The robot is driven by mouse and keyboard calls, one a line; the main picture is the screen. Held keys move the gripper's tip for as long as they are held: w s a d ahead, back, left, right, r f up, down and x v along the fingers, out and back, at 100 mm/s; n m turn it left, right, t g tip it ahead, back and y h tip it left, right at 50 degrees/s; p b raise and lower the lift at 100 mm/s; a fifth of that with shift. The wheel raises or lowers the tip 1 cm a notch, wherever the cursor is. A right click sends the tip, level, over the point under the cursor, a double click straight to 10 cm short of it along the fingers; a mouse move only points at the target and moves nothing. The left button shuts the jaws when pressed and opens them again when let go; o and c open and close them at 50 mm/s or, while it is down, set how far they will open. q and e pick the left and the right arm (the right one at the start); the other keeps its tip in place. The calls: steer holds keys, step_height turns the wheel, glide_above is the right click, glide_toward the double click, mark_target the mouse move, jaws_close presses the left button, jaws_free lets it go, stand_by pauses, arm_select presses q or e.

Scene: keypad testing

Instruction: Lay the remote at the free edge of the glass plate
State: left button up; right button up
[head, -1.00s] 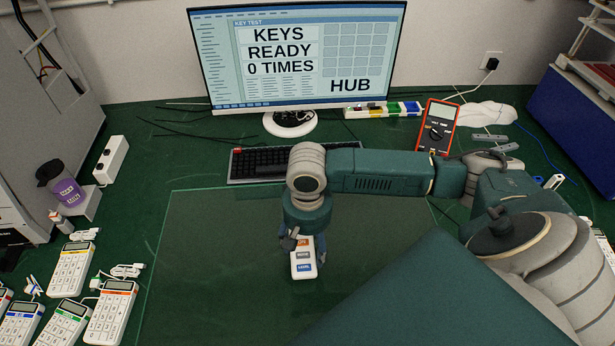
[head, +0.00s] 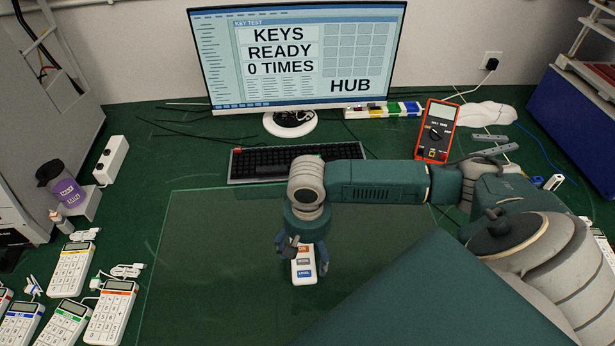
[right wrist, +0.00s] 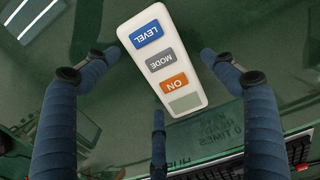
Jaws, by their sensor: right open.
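The white remote (head: 304,267), with orange, grey and blue buttons, lies face up on the glass plate (head: 205,255). In the right wrist view the remote (right wrist: 178,85) sits between the spread fingers of my right gripper (right wrist: 158,55), with gaps visible on both sides. In the head view my right gripper (head: 302,256) is open over the remote, fingers on either side. The plate's left and far edges show; its near edge is cut off or behind my arm. My left gripper is not in view.
A keyboard (head: 262,163) and monitor (head: 295,55) stand beyond the plate. Several calculator-like keypads (head: 70,270) sit left of it, with a purple-labelled cup (head: 68,190). A red multimeter (head: 436,130) stands back right. The plate's left part is clear.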

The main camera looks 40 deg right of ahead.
step_height(320, 180, up, 11)
steer(key=shift+r, duration=0.15)
steer(key=shift+o, duration=0.6)
steer(key=shift+r, duration=0.4)
steer(key=p, duration=1)
glide_above(309, 251)
step_height(309, 251, down, 7)
steer(key=shift+r, duration=0.2)
steer(key=f, duration=0.1)
steer(key=f+p, duration=0.1)
steer(key=f, duration=0.2)
steer(key=shift+s+a+f, duration=0.1)
steer(key=shift+a+f, duration=0.2)
steer(key=shift+f, duration=0.6)
steer(key=c, duration=1.5)
steer(key=shift+o, duration=0.2)
steer(key=shift+r, duration=0.1)
